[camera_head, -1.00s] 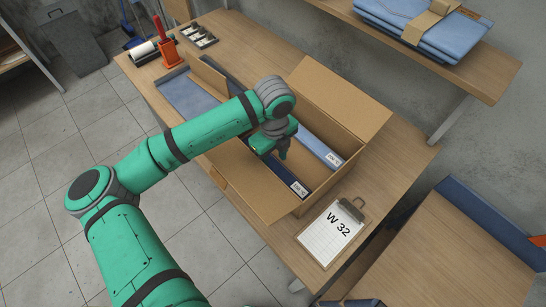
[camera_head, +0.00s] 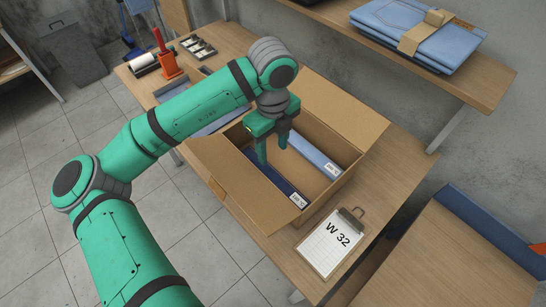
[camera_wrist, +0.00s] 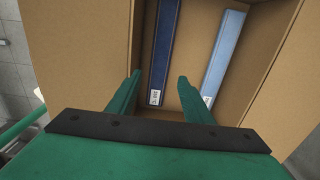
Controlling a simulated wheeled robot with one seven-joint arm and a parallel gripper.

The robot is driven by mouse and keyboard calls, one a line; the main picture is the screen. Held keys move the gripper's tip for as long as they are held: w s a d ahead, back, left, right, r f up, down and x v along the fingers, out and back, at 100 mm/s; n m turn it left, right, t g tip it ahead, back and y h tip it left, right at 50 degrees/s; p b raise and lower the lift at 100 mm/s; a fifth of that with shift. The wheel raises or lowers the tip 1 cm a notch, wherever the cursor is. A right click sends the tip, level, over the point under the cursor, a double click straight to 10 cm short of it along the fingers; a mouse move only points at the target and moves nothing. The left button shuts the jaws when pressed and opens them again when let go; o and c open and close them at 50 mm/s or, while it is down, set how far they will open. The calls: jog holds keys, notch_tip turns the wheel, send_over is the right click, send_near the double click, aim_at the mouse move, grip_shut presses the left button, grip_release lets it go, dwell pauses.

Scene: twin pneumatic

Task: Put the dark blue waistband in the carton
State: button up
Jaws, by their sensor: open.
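The dark blue waistband (camera_head: 277,182) lies on the floor of the open carton (camera_head: 247,201), along its left long wall, with a white label at its near end. It also shows in the wrist view (camera_wrist: 164,50). My gripper (camera_head: 272,155) is over the carton, pointing down, with its fingers apart and nothing between them. In the wrist view the two fingers (camera_wrist: 160,84) are spread on either side of the dark blue waistband's near end, apart from it. My gripper hides part of the carton's inside in the head view.
A light blue waistband (camera_head: 316,155) lies in the carton along the right wall. A clipboard (camera_head: 330,243) reading W 32 lies at the near end. Folded jeans (camera_head: 400,28) sit on the shelf at the back.

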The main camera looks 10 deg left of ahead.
notch_tip(320, 180, up, 2)
jog(key=shift+r, duration=0.1)
dwell(0.5)
